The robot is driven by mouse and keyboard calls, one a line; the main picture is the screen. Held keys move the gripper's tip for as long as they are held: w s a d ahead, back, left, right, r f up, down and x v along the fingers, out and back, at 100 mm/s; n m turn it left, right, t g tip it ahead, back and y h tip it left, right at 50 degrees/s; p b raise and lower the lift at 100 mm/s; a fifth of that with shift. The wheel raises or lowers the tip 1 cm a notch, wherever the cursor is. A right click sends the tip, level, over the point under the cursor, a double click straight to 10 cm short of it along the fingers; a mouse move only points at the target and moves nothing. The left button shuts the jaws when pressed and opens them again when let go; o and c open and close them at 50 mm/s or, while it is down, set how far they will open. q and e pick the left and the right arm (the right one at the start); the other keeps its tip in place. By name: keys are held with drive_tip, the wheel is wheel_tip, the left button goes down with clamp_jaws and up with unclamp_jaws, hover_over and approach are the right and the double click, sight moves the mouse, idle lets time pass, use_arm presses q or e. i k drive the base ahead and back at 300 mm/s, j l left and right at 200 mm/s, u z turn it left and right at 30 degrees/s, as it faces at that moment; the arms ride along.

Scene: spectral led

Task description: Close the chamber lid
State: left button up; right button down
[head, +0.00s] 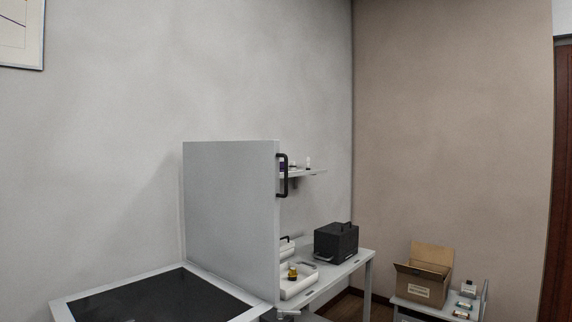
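The chamber lid (229,215) is a large flat grey panel standing upright, open, at the right side of the chamber. A black handle (283,175) is fixed to its right edge near the top. The chamber (78,302) has a light grey rim around a dark top or interior (165,300), low in the view and cut off by the bottom edge. What lies behind the lid is hidden. Neither of my grippers shows in the head view.
Behind the lid, a grey table (345,268) carries a black case (336,241) and a white device (298,284) with a yellow item (292,273). A wall shelf (305,173) holds small items. An open cardboard box (423,280) sits on a low cart (436,309) at right.

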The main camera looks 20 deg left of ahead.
sight(231, 195)
drive_tip(key=i+l, duration=0.1)
drive_tip(key=i, duration=0.75)
drive_tip(key=i+l, duration=0.15)
drive_tip(key=i, duration=0.65)
